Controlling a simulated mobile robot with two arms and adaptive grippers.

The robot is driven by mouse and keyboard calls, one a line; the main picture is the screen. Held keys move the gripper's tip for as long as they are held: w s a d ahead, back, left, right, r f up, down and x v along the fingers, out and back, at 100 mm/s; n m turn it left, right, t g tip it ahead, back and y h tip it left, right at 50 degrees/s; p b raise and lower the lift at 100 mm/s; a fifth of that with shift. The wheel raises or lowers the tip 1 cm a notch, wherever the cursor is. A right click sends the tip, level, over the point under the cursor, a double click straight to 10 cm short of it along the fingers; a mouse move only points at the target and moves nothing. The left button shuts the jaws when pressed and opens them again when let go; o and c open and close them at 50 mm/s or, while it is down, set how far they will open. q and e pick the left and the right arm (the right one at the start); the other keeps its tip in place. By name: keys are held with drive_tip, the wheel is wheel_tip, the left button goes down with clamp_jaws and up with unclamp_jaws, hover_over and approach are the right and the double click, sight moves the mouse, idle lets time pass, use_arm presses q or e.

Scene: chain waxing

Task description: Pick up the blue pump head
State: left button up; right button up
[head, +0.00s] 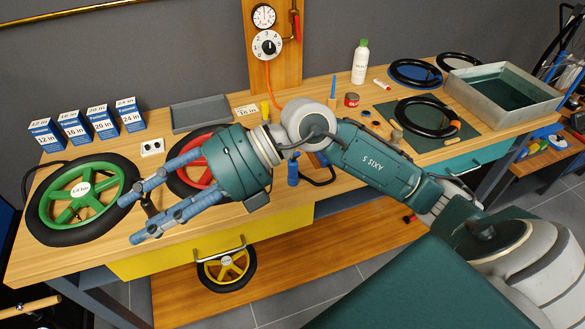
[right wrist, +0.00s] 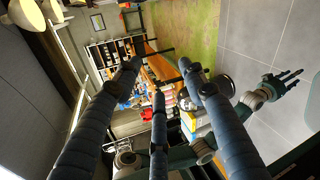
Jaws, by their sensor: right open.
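A small upright blue piece (head: 292,168), which looks like the blue pump head, stands on the wooden workbench beside the red wheel, close to a black hose (head: 322,180). My right forearm and wrist pass just above and behind it. My right gripper (head: 134,220) is open and empty, well left of the blue piece, with its blue fingers over the bench's front edge near the green wheel. Its spread fingers (right wrist: 160,68) fill the right wrist view, which does not show the pump head. My left gripper (right wrist: 284,82) appears small and open there, at the right side.
The green wheel (head: 52,208) lies at the bench's left. The red wheel (head: 185,178) is partly hidden by my gripper. Blue size boxes (head: 103,122), a grey tray (head: 200,112) and a white bottle (head: 360,62) stand behind. A metal basin (head: 478,84) is at right.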

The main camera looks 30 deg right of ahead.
drive_tip(key=w+d+f+h, duration=0.3)
drive_tip(key=d+f+h, duration=0.1)
drive_tip(key=d+f, duration=0.15)
drive_tip(key=m+t+h, duration=0.2)
drive_tip(key=m+h, duration=0.3)
drive_tip(key=h, duration=0.6)
approach(293, 161)
drive_tip(key=w, duration=0.1)
drive_tip(key=shift+g, duration=0.3)
drive_tip(key=p+x, duration=0.1)
drive_tip(key=x, duration=0.3)
drive_tip(key=shift+w+f, duration=0.2)
drive_tip(key=shift+f, duration=0.1)
drive_tip(key=p+x, duration=0.1)
drive_tip(key=x, duration=0.1)
drive_tip(key=p+x, duration=0.1)
drive_tip(key=x, duration=0.2)
drive_tip(key=shift+s+d+f, duration=0.15)
drive_tip(key=shift+d+f, duration=0.05)
drive_tip(key=shift+d, duration=0.05)
drive_tip(key=shift+f, duration=0.2)
use_arm(q)
drive_tip(key=s+a+f, duration=0.2)
drive_tip(key=s+f, duration=0.1)
drive_tip(key=s, duration=0.7)
drive_tip(key=shift+s+g, duration=0.2)
drive_tip(key=shift+g, duration=0.2)
use_arm(e)
drive_tip(key=shift+r, duration=0.15)
clamp_jaws()
